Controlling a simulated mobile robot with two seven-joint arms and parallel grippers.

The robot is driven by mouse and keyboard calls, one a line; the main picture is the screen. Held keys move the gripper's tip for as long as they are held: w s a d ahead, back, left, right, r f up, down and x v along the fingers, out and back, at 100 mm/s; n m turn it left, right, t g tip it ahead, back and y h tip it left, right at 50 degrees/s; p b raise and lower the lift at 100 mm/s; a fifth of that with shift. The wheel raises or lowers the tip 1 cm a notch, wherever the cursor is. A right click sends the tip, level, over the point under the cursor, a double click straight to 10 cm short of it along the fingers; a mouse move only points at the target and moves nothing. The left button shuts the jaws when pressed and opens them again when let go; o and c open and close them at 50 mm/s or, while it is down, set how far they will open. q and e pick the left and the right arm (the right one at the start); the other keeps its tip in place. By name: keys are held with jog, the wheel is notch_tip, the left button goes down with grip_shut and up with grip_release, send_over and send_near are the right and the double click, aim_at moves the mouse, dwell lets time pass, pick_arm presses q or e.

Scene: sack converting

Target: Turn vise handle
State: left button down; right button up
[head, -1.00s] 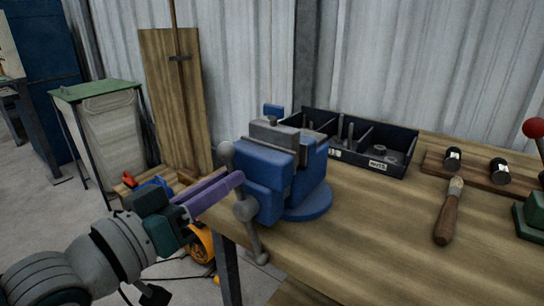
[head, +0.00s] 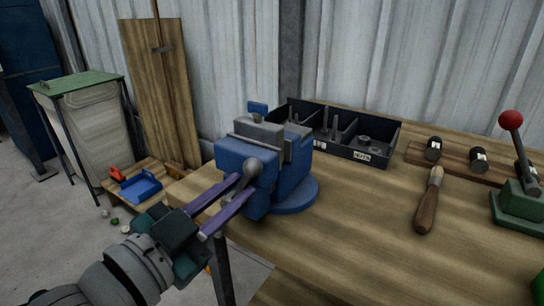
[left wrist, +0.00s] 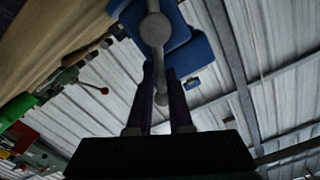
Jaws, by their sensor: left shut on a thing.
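The blue vise (head: 245,158) with grey jaws stands on a round blue base on the wooden bench. Its grey handle (head: 252,168) is at the vise's front; a round knob and a short part of the bar show. My left gripper (head: 241,187) has its two purple fingers on either side of the bar, shut on it. In the left wrist view the handle's bar (left wrist: 157,62) runs from a large round hub down to a small end ball between the fingers (left wrist: 161,90). The fingers hide part of the handle in the head view. My right gripper is not in view.
A dark divided parts bin (head: 340,140) is behind the vise. A wooden-handled tool (head: 427,205) lies to the right, near a green lever press (head: 517,200). The bench between vise and tool is clear. A green-topped stand (head: 75,85) is at the left.

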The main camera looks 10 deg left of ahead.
pick_arm(q)
jog(key=shift+d+m, duration=0.15)
jog(key=shift+m, duration=0.15)
dwell(0.4)
jog(key=c, duration=0.8)
grip_release()
jog(key=shift+s, duration=0.1)
jog(key=v, duration=1)
jog(key=shift+p, duration=0.3)
jog(key=shift+r, duration=0.1)
